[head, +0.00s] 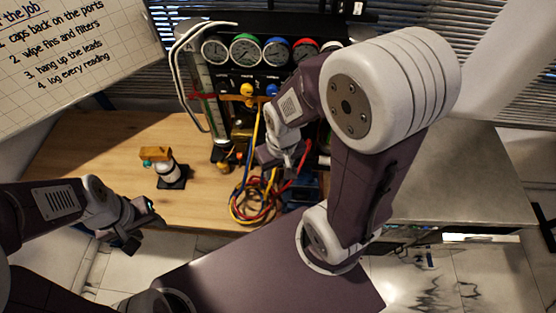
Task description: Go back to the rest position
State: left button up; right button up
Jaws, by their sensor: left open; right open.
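My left gripper (141,226) is open and empty at the front edge of the wooden bench (100,150), at the lower left. It is apart from the small device on the bench. My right gripper (281,160) is open in front of the gauge rig (268,80), above the coiled leads. My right arm hides part of the rig and the right side of the bench. I cannot tell whether the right fingertips touch any lead.
Yellow, red and blue leads (255,200) lie coiled at the bench front. A small device with an orange-brown top (156,155) stands on a dark base. A whiteboard (70,50) hangs upper left. A grey worktop (450,175) is at right. The bench's left part is clear.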

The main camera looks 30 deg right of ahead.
notch_tip(320, 180, down, 12)
jog(key=b, duration=1.1)
jog(key=shift+r, duration=0.25)
jog(key=shift+w, duration=0.1)
